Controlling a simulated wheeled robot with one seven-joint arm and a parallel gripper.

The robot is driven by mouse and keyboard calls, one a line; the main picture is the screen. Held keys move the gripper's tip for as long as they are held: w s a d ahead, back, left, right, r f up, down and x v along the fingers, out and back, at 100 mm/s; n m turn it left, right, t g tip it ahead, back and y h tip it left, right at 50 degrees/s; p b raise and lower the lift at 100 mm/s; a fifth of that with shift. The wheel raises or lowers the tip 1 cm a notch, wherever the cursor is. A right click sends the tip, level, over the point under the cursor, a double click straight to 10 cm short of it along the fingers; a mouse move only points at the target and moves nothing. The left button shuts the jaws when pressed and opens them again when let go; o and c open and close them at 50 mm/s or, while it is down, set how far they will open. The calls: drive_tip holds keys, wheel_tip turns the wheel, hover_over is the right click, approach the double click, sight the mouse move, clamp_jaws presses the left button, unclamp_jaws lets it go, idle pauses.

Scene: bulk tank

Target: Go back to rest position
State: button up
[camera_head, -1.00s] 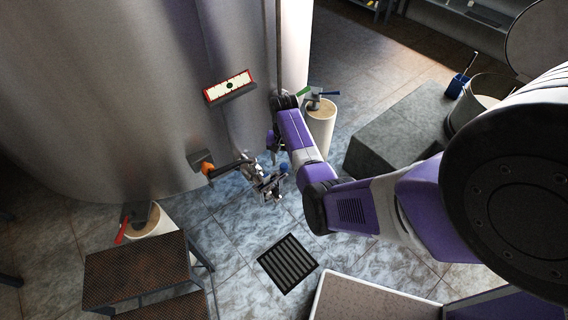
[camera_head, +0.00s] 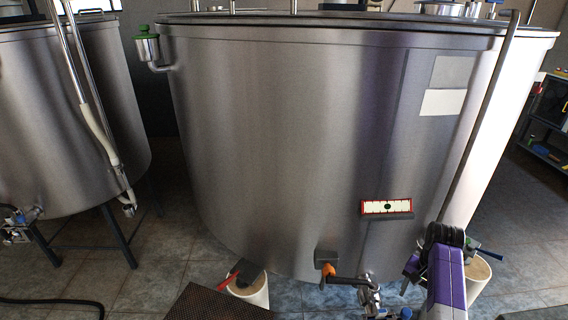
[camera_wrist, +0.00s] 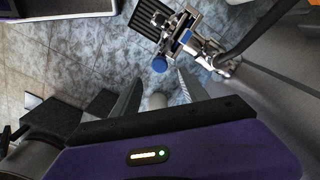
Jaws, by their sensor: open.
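My gripper (camera_wrist: 158,84) is open in the wrist view, with its two grey fingers apart and nothing held between them. The tank's outlet valve (camera_wrist: 185,38), metal with a blue knob (camera_wrist: 160,64), lies just beyond the fingertips in that view, and I see no contact. In the head view, my purple arm (camera_head: 445,285) shows at the lower right, beside the large steel tank (camera_head: 280,130). My fingers are not clear in the head view.
A red and white gauge panel (camera_head: 387,207) is on the tank front. A dark step (camera_head: 215,303) is at the bottom. Another tank (camera_head: 70,120) stands at left. A floor grate (camera_wrist: 150,15) shows.

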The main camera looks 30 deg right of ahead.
drive_tip(key=w+d+r+n+t+h, duration=0.2)
drive_tip(key=w+d+r+t+h, duration=0.3)
drive_tip(key=w+d+h, duration=0.15)
drive_tip(key=a+r+n+t+h+b, duration=0.1)
drive_tip(key=a+r+n+t, duration=0.15)
drive_tip(key=a, duration=0.45)
drive_tip(key=a+r+n+t+h+b, duration=0.1)
drive_tip(key=a+r+n+t, duration=0.15)
drive_tip(key=a, duration=0.45)
drive_tip(key=s+a+r+n+t+y+b, duration=0.1)
drive_tip(key=s+a+r+n+t+y, duration=0.15)
drive_tip(key=s+a, duration=0.55)
drive_tip(key=s+a+r+n+t+y+b, duration=0.1)
drive_tip(key=s+a+r+n+t+y, duration=0.2)
drive_tip(key=a, duration=0.8)
drive_tip(key=s+a+r+n+t+y+b, duration=0.15)
drive_tip(key=s+a+r, duration=0.35)
drive_tip(key=a, duration=0.5)
drive_tip(key=s+a+f+n+g+y, duration=0.1)
drive_tip(key=s+a+f+g, duration=0.1)
drive_tip(key=s, duration=0.5)
drive_tip(key=shift+a+f, duration=0.5)
drive_tip(key=shift+a, duration=0.1)
